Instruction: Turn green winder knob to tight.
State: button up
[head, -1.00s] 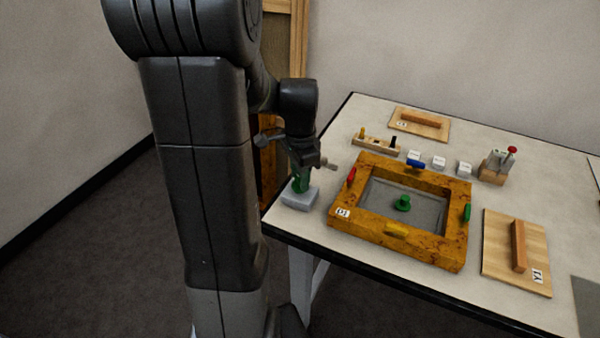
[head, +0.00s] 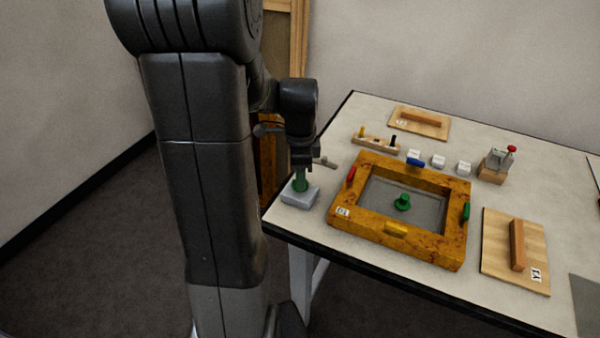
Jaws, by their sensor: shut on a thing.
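A green winder (head: 301,185) stands upright on a pale grey block (head: 304,198) at the table's near left corner. My gripper (head: 302,170) points down onto it from above and is shut on its upper part. The knob's top is hidden by the fingers, and I cannot read any tight mark on it.
Behind are a wooden rack (head: 376,146) and white blocks (head: 438,162). A wooden board (head: 530,250) lies at the right.

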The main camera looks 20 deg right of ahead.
jog(key=o, duration=1)
notch_tip(320, 180, up, 14)
jog(key=shift+f, duration=0.1)
notch_tip(320, 180, down, 14)
jog(key=shift+r, duration=0.1)
dwell(0.7)
